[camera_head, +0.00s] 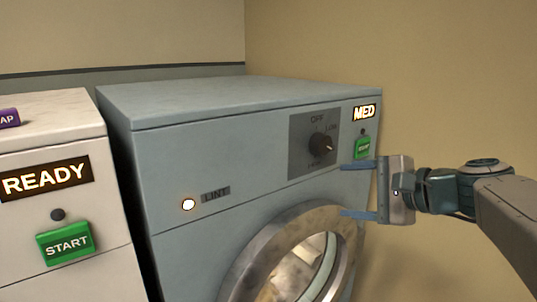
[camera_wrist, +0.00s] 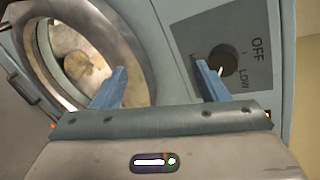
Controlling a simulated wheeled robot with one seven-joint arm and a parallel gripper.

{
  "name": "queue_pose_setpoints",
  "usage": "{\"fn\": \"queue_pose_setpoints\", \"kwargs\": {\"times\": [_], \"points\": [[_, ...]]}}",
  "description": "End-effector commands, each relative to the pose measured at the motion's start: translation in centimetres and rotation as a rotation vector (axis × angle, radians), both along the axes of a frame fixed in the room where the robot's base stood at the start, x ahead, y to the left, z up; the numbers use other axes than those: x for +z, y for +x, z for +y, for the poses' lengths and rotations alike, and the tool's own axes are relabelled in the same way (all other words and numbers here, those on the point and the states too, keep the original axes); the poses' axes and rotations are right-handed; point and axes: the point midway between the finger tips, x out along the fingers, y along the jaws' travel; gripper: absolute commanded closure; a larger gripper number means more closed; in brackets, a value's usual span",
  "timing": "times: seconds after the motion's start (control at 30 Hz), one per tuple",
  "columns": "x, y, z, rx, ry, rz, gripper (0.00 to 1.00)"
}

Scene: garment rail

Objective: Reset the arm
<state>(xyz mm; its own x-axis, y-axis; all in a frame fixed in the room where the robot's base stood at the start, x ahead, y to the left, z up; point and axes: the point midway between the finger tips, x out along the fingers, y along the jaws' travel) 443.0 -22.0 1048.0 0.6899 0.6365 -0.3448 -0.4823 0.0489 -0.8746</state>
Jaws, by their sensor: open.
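My gripper (camera_head: 358,190) is open and empty, with its two blue fingers spread apart in front of the right part of the blue-grey dryer (camera_head: 200,150). The fingers also show in the wrist view (camera_wrist: 160,82), pointing at the dryer's front between the round door and the dial. The dryer's dial (camera_head: 322,145) sits on a dark panel marked OFF and LOW; it also shows in the wrist view (camera_wrist: 223,60). A green button (camera_head: 362,148) is at the upper right under a lit MED display (camera_head: 364,112). I cannot tell whether the fingertips touch the dryer front.
The round door (camera_head: 262,262) has a metal rim, with pale cloth seen inside. A lit lamp (camera_head: 188,204) is beside the LINT label. A white machine (camera_head: 50,130) with a lit READY display and green START button (camera_head: 65,243) stands at the left. Bare wall is behind.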

Motion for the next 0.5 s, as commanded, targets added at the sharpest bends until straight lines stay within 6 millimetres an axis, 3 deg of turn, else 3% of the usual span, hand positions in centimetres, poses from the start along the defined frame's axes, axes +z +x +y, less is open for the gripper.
{"fn": "queue_pose_setpoints", "kwargs": {"times": [0.03,0.2,0.5], "points": [[0.9,-0.9,1.3,0.044,-0.076,0.030,0.33],[-1.3,-4.2,3.8,0.195,-0.361,0.109,0.33],[-2.9,-10.6,4.5,0.522,-0.887,0.157,0.33]]}}
